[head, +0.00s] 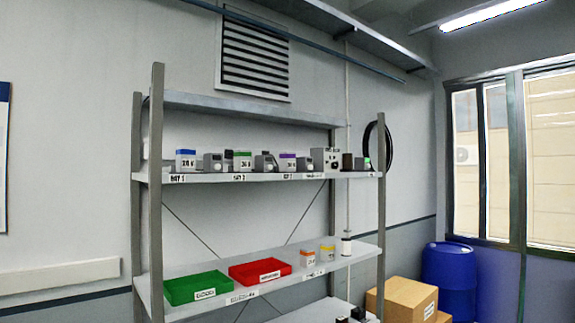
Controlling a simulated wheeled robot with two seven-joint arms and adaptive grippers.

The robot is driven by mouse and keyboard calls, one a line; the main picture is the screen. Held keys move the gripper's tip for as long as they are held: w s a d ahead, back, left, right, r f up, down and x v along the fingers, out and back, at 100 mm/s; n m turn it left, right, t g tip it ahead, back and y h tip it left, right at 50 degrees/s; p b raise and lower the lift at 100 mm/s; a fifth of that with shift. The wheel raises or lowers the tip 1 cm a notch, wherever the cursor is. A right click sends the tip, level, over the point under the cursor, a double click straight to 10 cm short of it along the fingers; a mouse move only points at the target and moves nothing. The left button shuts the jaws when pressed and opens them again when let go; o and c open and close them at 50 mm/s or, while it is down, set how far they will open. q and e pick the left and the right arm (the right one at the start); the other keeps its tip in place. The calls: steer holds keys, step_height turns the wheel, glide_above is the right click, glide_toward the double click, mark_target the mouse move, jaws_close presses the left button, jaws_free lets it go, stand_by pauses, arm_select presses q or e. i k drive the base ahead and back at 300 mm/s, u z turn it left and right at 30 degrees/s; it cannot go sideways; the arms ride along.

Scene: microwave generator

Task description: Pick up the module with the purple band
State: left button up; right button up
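The module with the purple band (287,162) stands on the upper loaded shelf of a metal rack, right of the middle of the row. It is a small pale box with a purple top and a dark printed label. A dark grey device stands close on its left and another grey device close on its right. Neither of my grippers shows in the head view.
The same shelf (215,177) holds a blue-banded module (186,161) and a green-banded module (242,161). The shelf below holds a green tray (197,288), a red tray (260,270) and two orange- or yellow-banded modules. Cardboard boxes (408,298) and a blue barrel (449,275) stand at right.

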mark_target(288, 159)
steer(key=z, duration=0.45)
steer(key=i, duration=2.35)
steer(key=u, duration=0.6)
